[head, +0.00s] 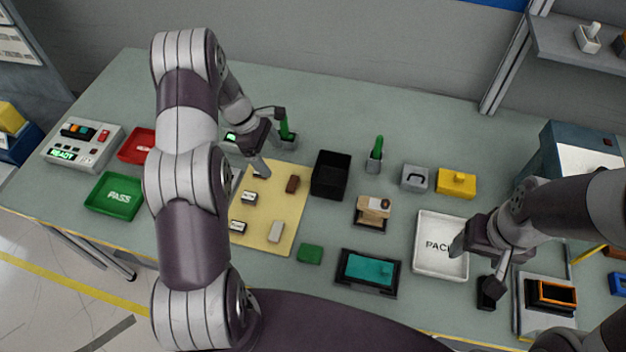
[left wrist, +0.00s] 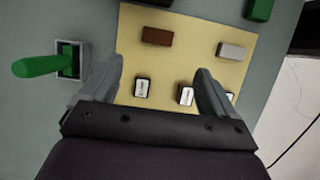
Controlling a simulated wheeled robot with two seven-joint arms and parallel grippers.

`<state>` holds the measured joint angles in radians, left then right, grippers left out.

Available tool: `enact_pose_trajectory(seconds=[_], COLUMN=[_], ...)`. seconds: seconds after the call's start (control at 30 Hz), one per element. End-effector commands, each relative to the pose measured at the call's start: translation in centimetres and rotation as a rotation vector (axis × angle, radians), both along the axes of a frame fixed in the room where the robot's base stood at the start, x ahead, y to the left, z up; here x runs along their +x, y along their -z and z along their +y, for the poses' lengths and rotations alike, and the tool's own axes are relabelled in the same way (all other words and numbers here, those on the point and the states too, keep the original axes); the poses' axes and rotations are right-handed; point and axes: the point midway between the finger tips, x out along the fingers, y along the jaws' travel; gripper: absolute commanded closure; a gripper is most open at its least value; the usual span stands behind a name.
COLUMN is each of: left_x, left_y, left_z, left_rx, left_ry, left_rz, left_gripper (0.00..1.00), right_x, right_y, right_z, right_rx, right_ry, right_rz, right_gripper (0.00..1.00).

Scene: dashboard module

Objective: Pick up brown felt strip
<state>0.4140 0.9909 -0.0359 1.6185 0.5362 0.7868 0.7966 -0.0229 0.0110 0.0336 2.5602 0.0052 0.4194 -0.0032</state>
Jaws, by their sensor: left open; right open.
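The brown felt strip (head: 292,184) is a small dark brown block lying on the yellow mat (head: 270,243), near its right edge and beside the black bin. In the left wrist view the strip (left wrist: 157,36) lies on the mat, ahead of the fingertips and nearly midway between them sideways. My left gripper (head: 271,143) is open and empty, above the far left part of the mat; it also shows in the left wrist view (left wrist: 160,70). It is apart from the strip. My right gripper (head: 478,267) is open and empty, beside the white PACK tray.
Small white-and-black modules (left wrist: 186,95) and a grey block (head: 275,231) share the mat. A black bin (head: 330,176) stands right of it. A green-handled tool in a holder (left wrist: 45,64) stands close to my left gripper. The PACK tray (head: 428,268) is further right.

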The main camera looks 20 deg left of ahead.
Motion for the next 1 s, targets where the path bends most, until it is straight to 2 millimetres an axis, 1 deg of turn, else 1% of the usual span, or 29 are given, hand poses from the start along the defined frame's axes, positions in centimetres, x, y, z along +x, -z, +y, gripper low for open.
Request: enact_pose_trajectory(seconds=[0.03,0.2,0.33,0.47,0.5,0.6,0.7,0.87,0.9,0.93,0.97,1.0], left_x=[-0.2,0.0,0.2,0.5,0.7,0.8,0.8,0.8,0.8,0.8,0.8,0.8], left_y=[0.7,4.1,5.4,6.8,7.4,9.2,10.0,10.1,10.1,10.1,10.1,10.1], left_z=[-0.6,-2.0,-2.5,-3.8,-4.1,-4.7,-5.0,-5.0,-5.0,-5.0,-5.0,-5.0], left_rx=[-0.002,0.000,0.002,0.002,0.002,0.002,0.003,0.003,0.003,0.003,0.003,0.003], left_ry=[0.001,0.003,0.005,0.007,0.007,0.006,0.006,0.006,0.006,0.006,0.006,0.006], left_rz=[0.007,0.003,0.000,0.003,0.002,0.002,0.000,-0.001,-0.001,-0.001,-0.001,-0.001], left_gripper=[0.11,0.11,0.11,0.11,0.11,0.11,0.11,0.11,0.17,0.27,0.37,0.50], right_x=[0.0,0.0,0.0,0.0,0.0,0.0,0.0,0.0,0.0,0.0,0.0,0.0], right_y=[-0.9,-2.0,-2.5,-4.4,-4.8,-5.2,-5.3,-5.1,-5.1,-5.1,-5.1,-5.1], right_z=[0.0,0.0,0.0,0.0,0.0,0.0,0.0,0.0,0.0,0.0,0.0,0.0], right_rx=[0.000,0.000,0.000,0.000,0.000,0.000,0.000,0.000,0.000,0.000,0.000,0.000], right_ry=[0.000,0.000,0.000,0.000,0.000,0.000,0.000,0.000,0.000,0.000,0.000,0.000], right_rz=[-0.001,-0.001,0.000,-0.001,-0.001,-0.001,-0.001,-0.001,-0.001,-0.001,-0.001,-0.001], right_gripper=[0.29,0.29,0.29,0.29,0.29,0.29,0.29,0.29,0.29,0.29,0.29,0.29])
